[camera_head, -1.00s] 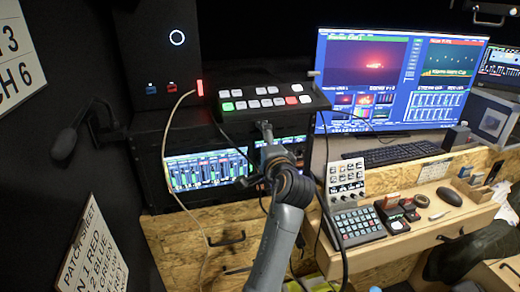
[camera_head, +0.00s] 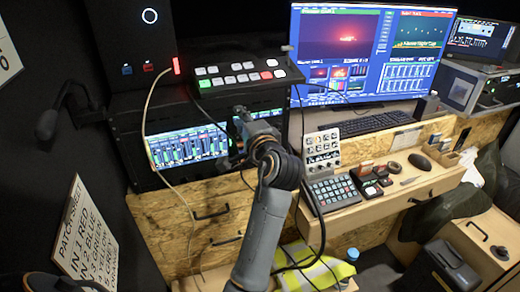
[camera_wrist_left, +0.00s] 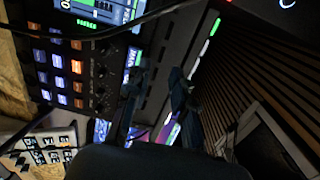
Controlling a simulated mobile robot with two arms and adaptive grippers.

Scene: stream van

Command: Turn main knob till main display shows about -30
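My left gripper (camera_head: 240,130) is at the front of the rack unit with lit screens (camera_head: 188,147), in front of its right part. In the left wrist view its two dark fingers (camera_wrist_left: 155,92) stand apart with a gap between them. I see nothing clearly held. Close to the fingers is a dark panel (camera_wrist_left: 88,75) with lit orange and white buttons and a row of small black knobs (camera_wrist_left: 100,72). A lit screen (camera_wrist_left: 105,10) is at the top, cut off. I cannot single out the main knob or read a main display value. My right gripper is not in view.
A switcher with lit buttons (camera_head: 245,78) sits above the rack unit. A large monitor (camera_head: 370,50) and keyboard (camera_head: 375,122) are to the right. A button pad (camera_head: 331,191) and a knob box (camera_head: 321,150) stand on the desk. A thin cable (camera_head: 165,180) hangs at left.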

